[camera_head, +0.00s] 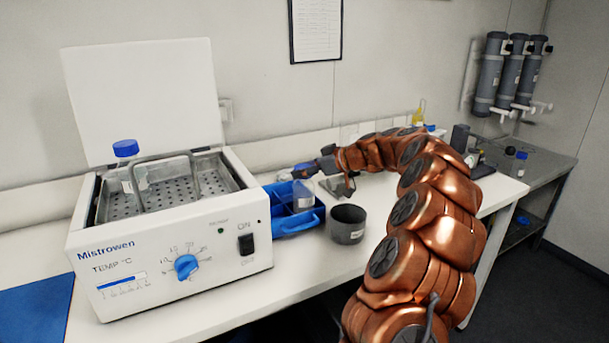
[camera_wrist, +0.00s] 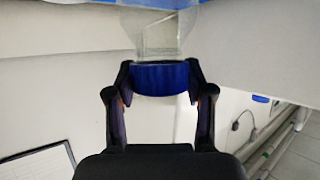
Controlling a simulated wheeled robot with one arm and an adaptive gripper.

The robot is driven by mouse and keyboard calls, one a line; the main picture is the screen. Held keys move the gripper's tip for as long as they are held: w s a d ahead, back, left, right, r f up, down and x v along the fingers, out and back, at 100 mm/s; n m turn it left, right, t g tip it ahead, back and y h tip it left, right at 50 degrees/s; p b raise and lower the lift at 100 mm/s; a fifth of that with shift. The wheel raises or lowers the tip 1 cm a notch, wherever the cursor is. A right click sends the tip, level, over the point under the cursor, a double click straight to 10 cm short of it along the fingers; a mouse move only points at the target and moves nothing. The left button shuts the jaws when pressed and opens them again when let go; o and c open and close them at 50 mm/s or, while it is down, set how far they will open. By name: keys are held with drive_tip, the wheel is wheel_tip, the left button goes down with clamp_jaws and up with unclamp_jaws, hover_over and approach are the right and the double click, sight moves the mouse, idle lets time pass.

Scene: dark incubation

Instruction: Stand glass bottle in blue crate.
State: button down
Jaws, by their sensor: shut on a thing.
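A clear glass bottle (camera_head: 303,196) with a blue cap is upright at the right side of the blue crate (camera_head: 297,224). Its lower part overlaps the crate's compartments; I cannot tell whether its base touches the crate floor. My gripper (camera_head: 306,172) reaches in from the right at the bottle's top and mostly hides the cap. In the wrist view, my gripper (camera_wrist: 162,80) is shut on the blue cap (camera_wrist: 162,78), one finger on each side. The glass body (camera_wrist: 158,32) extends away from it towards blue crate surfaces at the top edge.
A white water bath (camera_head: 180,250) with its lid up stands left of the crate, another blue-capped bottle (camera_head: 126,149) in it. A dark grey pot (camera_head: 348,224) stands close to the crate's right.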

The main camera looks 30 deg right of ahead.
drive_tip(key=shift+f, duration=1.1)
drive_tip(key=shift+c, duration=2.1)
unclamp_jaws()
drive_tip(key=shift+r, duration=0.1)
drive_tip(key=shift+r, duration=0.15)
drive_tip(key=b+v, duration=0.3)
drive_tip(key=v, duration=0.9)
drive_tip(key=shift+s, duration=0.1)
